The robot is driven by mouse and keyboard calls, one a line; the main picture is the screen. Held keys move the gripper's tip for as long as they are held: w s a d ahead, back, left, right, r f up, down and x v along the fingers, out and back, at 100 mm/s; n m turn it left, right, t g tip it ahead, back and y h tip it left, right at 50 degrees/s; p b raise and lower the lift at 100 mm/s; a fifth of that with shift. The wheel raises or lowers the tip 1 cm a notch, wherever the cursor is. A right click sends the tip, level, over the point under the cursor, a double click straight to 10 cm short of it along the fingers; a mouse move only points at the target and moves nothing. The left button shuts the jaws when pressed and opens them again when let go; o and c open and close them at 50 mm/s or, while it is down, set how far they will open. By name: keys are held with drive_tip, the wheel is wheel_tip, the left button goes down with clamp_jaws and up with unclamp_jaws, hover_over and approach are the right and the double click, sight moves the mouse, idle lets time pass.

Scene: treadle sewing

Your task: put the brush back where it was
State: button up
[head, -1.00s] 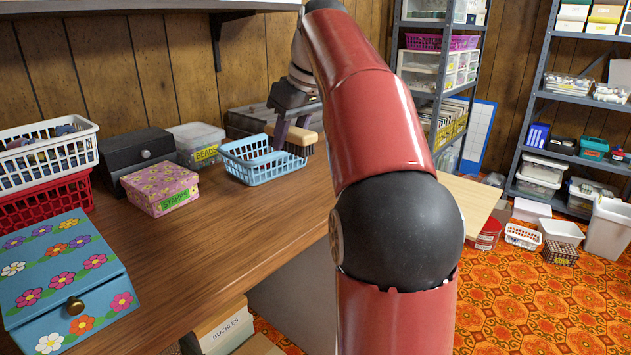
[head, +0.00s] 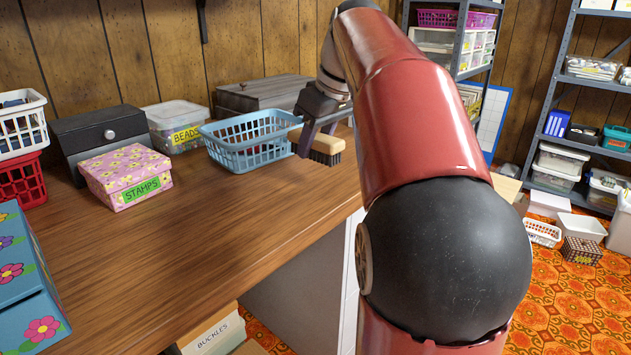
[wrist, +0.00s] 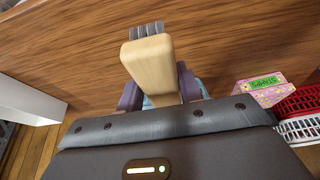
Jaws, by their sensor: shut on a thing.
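The brush (head: 326,149) has a pale wooden back and dark bristles. My gripper (head: 306,141) is shut on it, near the right end of the blue basket (head: 222,150). The brush seems held above the table (head: 215,215), bristles down, though the exact gap is hard to tell. In the wrist view the brush (wrist: 152,70) sticks out between the fingers of my gripper (wrist: 157,88), with grey bristles at its far end. The blue basket is mostly hidden behind my gripper there.
A grey wooden case (head: 262,93) is behind the basket. The front middle of the table is clear.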

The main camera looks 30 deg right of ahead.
sight(328, 139)
drive_tip(key=shift+f+b, duration=0.65)
drive_tip(key=shift+f, duration=2.3)
drive_tip(key=shift+f, duration=0.1)
drive_tip(key=o, duration=1)
drive_tip(key=shift+c, duration=0.2)
drive_tip(key=shift+r, duration=0.2)
drive_tip(key=p+v, duration=0.3)
drive_tip(key=v, duration=0.9)
drive_tip(key=shift+w, duration=0.1)
